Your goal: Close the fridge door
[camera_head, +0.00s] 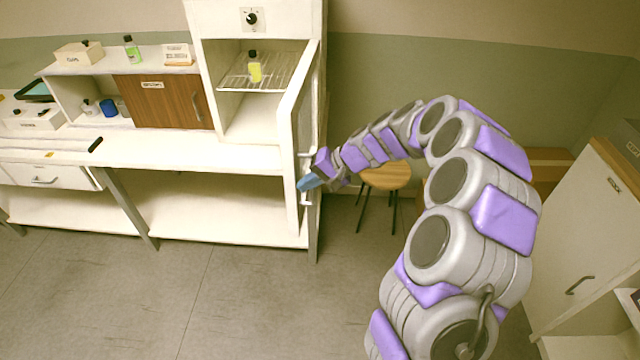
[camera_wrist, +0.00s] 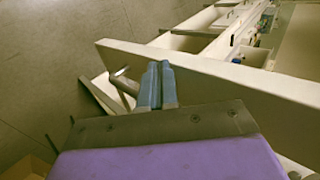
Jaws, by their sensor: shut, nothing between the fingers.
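The fridge (camera_head: 258,20) is a white cabinet on the bench, and its compartment is open to view. Its white door (camera_head: 298,130) stands open on the right side, swung out toward me. Inside, a yellow bottle with a dark cap (camera_head: 255,68) stands on a wire shelf (camera_head: 235,86). My gripper (camera_head: 308,183) is at the lower part of the door, by its outer side and the handle. In the wrist view, my shut blue fingers (camera_wrist: 157,84) are close to the door (camera_wrist: 220,78) and beside its handle (camera_wrist: 124,82). I cannot tell whether they touch.
The bench (camera_head: 190,150) carries a wooden-front cabinet (camera_head: 165,100), small bottles and boxes on the left. A stool (camera_head: 385,176) stands behind my arm. A white cabinet (camera_head: 585,235) is at the right. The floor (camera_head: 230,300) before the bench is clear.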

